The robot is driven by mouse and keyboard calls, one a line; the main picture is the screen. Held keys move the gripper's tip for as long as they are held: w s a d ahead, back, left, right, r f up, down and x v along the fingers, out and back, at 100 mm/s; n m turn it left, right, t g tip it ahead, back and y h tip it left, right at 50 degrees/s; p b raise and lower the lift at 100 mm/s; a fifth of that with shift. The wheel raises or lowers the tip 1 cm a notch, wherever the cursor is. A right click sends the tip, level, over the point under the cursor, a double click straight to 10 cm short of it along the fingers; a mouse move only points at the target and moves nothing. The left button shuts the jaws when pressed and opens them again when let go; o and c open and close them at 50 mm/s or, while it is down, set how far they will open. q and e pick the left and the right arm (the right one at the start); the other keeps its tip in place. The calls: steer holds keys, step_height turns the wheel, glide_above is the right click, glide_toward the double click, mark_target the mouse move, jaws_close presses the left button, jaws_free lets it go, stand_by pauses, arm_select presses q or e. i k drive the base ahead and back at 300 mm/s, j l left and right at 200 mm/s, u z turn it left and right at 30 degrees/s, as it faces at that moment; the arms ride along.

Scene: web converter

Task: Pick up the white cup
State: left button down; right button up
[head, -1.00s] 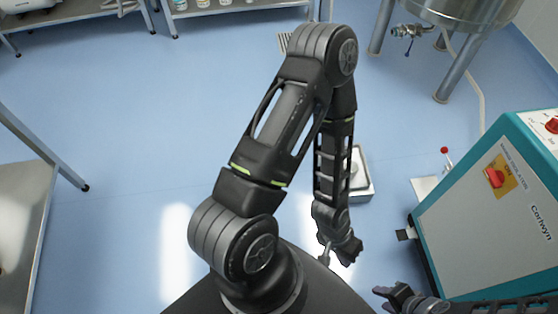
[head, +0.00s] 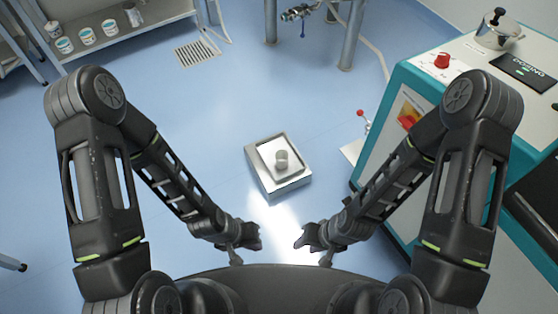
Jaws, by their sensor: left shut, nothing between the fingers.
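Neither gripper touches the cup.
A teal and white machine (head: 385,125) stands at the right, with a metal pot (head: 498,30) on top. A shelf (head: 120,38) at upper left holds several white tubs (head: 86,36). Metal tank legs (head: 350,35) stand at the back. Blue floor around the scale is mostly clear.

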mark_target(281, 156)
steer(key=i+j, duration=0.8)
steer(key=i+j+z, duration=0.25)
steer(key=z, duration=1.75)
steer(key=i+j, duration=0.05)
